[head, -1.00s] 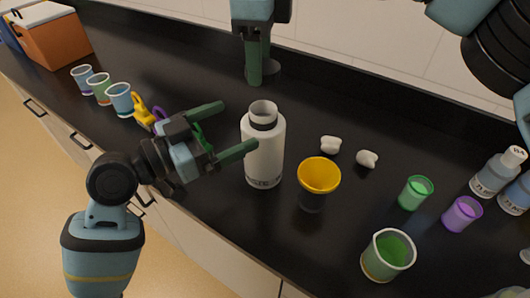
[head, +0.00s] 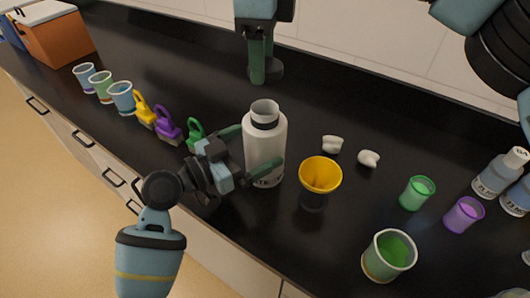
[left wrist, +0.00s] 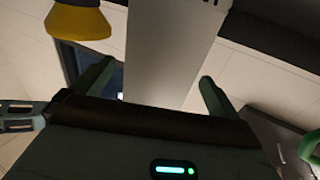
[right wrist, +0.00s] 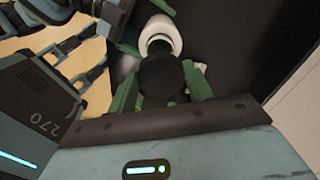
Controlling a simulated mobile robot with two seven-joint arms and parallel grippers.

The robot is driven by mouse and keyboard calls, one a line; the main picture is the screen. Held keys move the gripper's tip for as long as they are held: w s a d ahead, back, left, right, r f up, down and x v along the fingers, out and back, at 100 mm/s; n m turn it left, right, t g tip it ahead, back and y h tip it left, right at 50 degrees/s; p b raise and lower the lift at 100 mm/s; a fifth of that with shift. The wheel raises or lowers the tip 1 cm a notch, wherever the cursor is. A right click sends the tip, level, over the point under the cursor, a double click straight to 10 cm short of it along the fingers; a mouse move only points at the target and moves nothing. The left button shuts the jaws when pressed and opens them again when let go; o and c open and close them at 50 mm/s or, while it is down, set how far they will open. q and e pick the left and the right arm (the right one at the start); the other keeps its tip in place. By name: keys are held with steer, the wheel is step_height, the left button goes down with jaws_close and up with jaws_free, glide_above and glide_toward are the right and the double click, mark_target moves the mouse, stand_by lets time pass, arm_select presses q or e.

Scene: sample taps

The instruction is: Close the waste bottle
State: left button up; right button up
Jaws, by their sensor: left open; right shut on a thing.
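The waste bottle (head: 265,150) is white, upright and uncapped, with a dark collar under its open mouth, on the black counter. My left gripper (head: 259,146) is open, with one finger on each side of the bottle's body; whether they touch it is unclear. The bottle fills the gap between the fingers in the left wrist view (left wrist: 165,50). My right gripper (head: 257,76) is shut on a round dark cap (right wrist: 165,78), held behind the bottle in the head view. The bottle's top (right wrist: 160,35) shows beyond the cap in the right wrist view.
A yellow funnel (head: 320,174) on a dark stand is right of the bottle, with two white lumps (head: 333,144) behind it. Coloured cups and bottles (head: 497,175) stand further right. Coloured clips (head: 168,128) and cups (head: 122,98) line the left. An orange cooler (head: 55,40) is far left.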

arm_select(q)
steer(key=shift+x, duration=1.2)
steer(key=c, duration=1.5)
steer(key=shift+o, duration=0.2)
arm_select(e)
steer(key=shift+f, duration=2.5)
steer(key=shift+f, duration=0.1)
steer(key=shift+f, duration=0.8)
steer(key=shift+f, duration=0.6)
